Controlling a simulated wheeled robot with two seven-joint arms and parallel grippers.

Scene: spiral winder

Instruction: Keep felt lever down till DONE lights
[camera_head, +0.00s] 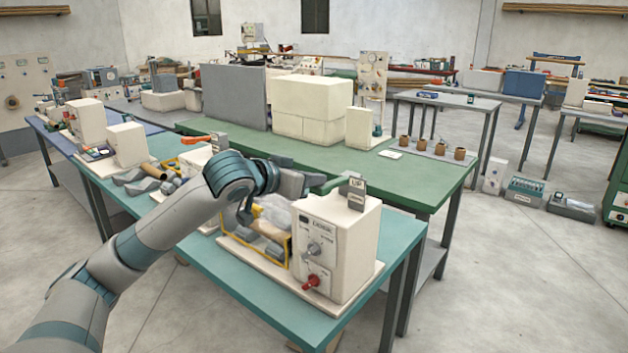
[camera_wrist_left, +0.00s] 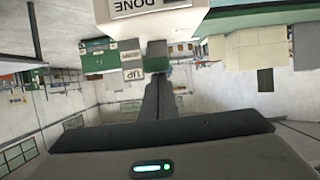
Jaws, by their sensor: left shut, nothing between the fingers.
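A cream machine box (camera_head: 345,250) stands on the near teal table, with a dark knob (camera_head: 314,249) and a red knob (camera_head: 312,281) on its front. A green lever (camera_head: 326,186) sticks out at its top, beside a small grey "UP" plate (camera_head: 356,184). My left gripper (camera_head: 300,186) is shut and empty at the lever's left end; whether it touches is unclear. In the left wrist view, the shut fingers (camera_wrist_left: 158,88) point at the lever's green end (camera_wrist_left: 157,64). The "UP" plate (camera_wrist_left: 133,74) and a "DONE" label (camera_wrist_left: 150,6) appear upside down there; whether DONE is lit is unclear.
A yellow-framed tray (camera_head: 254,249) of grey pieces sits left of the machine box, partly behind my arm. A green table (camera_head: 400,170) with cream boxes (camera_head: 312,108) and several brown pots (camera_head: 432,147) stands behind. Floor at the right front is clear.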

